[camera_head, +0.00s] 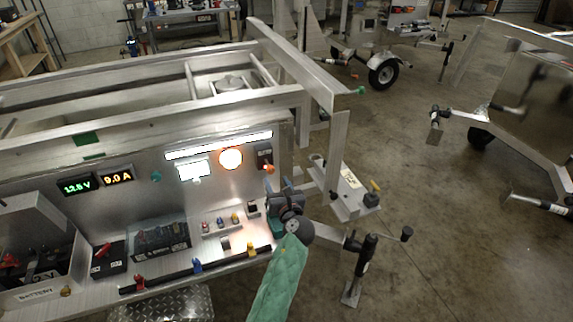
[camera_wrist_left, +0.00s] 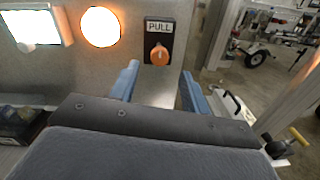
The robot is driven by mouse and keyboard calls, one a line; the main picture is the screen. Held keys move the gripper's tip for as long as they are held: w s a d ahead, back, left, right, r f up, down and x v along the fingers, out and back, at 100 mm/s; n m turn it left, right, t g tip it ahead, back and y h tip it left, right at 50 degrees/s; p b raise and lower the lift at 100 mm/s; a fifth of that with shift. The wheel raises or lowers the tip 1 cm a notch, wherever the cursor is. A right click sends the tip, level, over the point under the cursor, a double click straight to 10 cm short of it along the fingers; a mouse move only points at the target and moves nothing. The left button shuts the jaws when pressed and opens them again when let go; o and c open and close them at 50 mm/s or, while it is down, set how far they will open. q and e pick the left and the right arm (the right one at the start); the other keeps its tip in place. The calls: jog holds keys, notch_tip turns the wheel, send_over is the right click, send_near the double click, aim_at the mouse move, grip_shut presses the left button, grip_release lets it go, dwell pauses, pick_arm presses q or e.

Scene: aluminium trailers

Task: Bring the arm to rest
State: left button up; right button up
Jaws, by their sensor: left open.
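My left gripper (camera_head: 284,187) is in front of the right end of the trailer's panel, its arm in a green sleeve coming up from the bottom. In the left wrist view its two blue fingers (camera_wrist_left: 158,88) are apart with nothing between them. An orange knob (camera_wrist_left: 159,54) under a PULL label is on the panel beyond the fingertips, apart from them. The knob also shows in the head view (camera_head: 269,169), just above the gripper. My right gripper is in neither view.
A lit round orange lamp (camera_head: 230,159) and a lit white display (camera_head: 194,169) are on the panel. A shelf below holds a black terminal block (camera_head: 160,240) and a black bar with coloured clips (camera_head: 195,268). A jack (camera_head: 362,262) stands to the right. Open floor lies beyond it.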

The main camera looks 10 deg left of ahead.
pick_arm(q)
jog(key=s+a+f+n+g+h, duration=0.25)
jog(key=s+f+n, duration=0.35)
jog(key=s+n, duration=0.3)
jog(key=s+a+f+n+g+h, duration=0.1)
jog(key=s+a+f+n+g, duration=0.35)
jog(key=s+n, duration=0.45)
jog(key=s+d+f+n+g+h, duration=0.1)
jog(key=s+d+n+g+h, duration=0.1)
jog(key=s+n, duration=0.35)
jog(key=s+d+n+g+h, duration=0.1)
jog(key=s+n+h, duration=0.1)
jog(key=s, duration=0.7)
jog(key=s+d+f+n+g+h, duration=0.1)
jog(key=s+d+n+g+h, duration=0.1)
jog(key=s+n, duration=0.35)
notch_tip(320, 180, down, 23)
jog(key=d+m, duration=0.2)
jog(key=s+f+g, duration=0.1)
jog(key=s+f, duration=0.2)
jog(key=f, duration=0.7)
jog(key=s+f, duration=0.4)
jog(key=f, duration=0.5)
jog(key=shift+s+d+f+g+h, duration=0.2)
jog(key=shift+d+f+g+h, duration=0.1)
jog(key=shift+f+g+h, duration=0.1)
jog(key=shift+s, duration=0.1)
